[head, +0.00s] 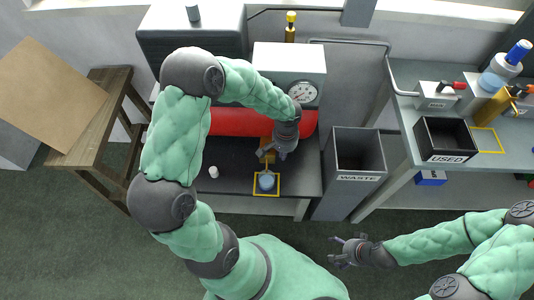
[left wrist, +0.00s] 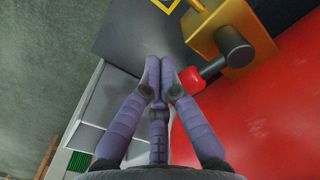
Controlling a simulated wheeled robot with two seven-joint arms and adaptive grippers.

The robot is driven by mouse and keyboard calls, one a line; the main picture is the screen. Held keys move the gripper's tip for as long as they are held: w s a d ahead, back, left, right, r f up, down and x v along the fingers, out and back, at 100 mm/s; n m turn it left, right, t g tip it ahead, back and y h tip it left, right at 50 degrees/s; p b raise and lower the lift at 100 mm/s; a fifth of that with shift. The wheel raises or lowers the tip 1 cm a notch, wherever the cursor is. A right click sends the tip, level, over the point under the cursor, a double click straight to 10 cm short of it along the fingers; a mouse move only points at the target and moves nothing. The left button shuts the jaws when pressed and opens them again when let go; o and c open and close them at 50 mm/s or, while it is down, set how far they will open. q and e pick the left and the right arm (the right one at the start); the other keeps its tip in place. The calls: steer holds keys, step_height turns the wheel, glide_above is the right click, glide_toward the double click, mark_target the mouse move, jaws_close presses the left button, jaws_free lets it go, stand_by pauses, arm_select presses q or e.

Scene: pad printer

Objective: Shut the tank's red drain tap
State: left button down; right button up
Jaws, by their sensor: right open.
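The red tank (head: 228,122) sits under the grey box with the dial, partly hidden by my left arm. Its brass tap body (head: 266,145) is at the tank's front and shows large in the left wrist view (left wrist: 258,42). The tap's dark lever runs from a round pivot to a red grip (left wrist: 192,80). My left gripper (head: 274,155) is at the tap; in the left wrist view (left wrist: 160,62) its fingertips are together, with the red grip beside the right finger. I cannot tell whether they touch. My right gripper (head: 345,250) is open and empty above the floor.
A cup (head: 267,181) stands in a yellow square on the dark shelf below the tap. A small white object (head: 213,171) is left of it. The waste bin (head: 358,160) stands close on the right. The used tray (head: 445,138) is on the right bench.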

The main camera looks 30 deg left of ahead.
arm_select(q)
steer(key=shift+w, duration=0.2)
steer(key=shift+s, duration=0.1)
steer(key=shift+s+d, duration=0.25)
steer(key=shift+s, duration=0.2)
step_height(320, 180, up, 6)
steer(key=p, duration=0.4)
stand_by(0.3)
stand_by(0.4)
